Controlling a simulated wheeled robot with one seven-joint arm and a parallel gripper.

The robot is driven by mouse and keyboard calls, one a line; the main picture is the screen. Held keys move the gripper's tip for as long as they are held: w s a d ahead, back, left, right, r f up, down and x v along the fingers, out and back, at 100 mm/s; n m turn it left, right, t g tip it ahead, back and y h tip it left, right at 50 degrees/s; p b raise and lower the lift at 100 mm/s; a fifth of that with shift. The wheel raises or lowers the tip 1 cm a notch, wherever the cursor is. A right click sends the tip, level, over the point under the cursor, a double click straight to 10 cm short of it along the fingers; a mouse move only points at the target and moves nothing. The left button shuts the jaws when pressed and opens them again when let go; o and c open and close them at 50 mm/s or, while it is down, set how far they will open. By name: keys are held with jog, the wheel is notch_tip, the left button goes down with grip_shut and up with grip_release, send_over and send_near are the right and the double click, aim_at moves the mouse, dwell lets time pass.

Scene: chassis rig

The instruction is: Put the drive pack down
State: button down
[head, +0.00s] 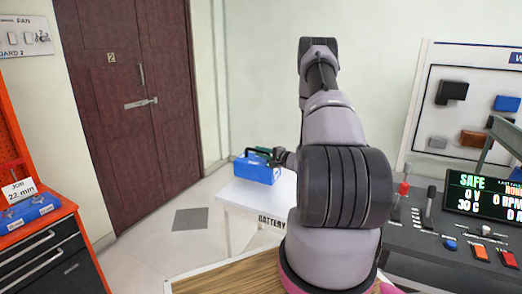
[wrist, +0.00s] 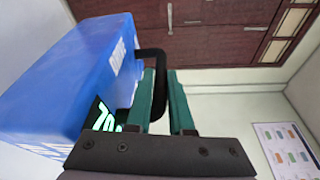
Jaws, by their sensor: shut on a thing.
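The drive pack (head: 257,170) is a blue box with a black handle, in the head view at the white table marked BATTERY (head: 235,194). In the wrist view the pack (wrist: 75,75) fills the left side, with white lettering and a dark display with green characters. My gripper (head: 268,154) is at the top of the pack. Its green fingers (wrist: 170,95) are shut on the black handle (wrist: 158,58) in the wrist view. The underside of the pack is hidden, so I cannot tell whether it touches the table top. My arm hides the table's right part.
An orange tool cart (head: 50,235) at left bears another blue case (head: 30,213) and a job card (head: 18,190). A console (head: 450,235) with levers, buttons and a SAFE screen (head: 480,195) stands at right. A wooden surface (head: 215,283) lies in front.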

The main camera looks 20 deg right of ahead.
aim_at(260, 161)
jog(key=shift+w+f, duration=0.1)
jog(key=shift+f, duration=2.1)
jog(key=c, duration=0.8)
grip_release()
jog(key=shift+f, duration=0.1)
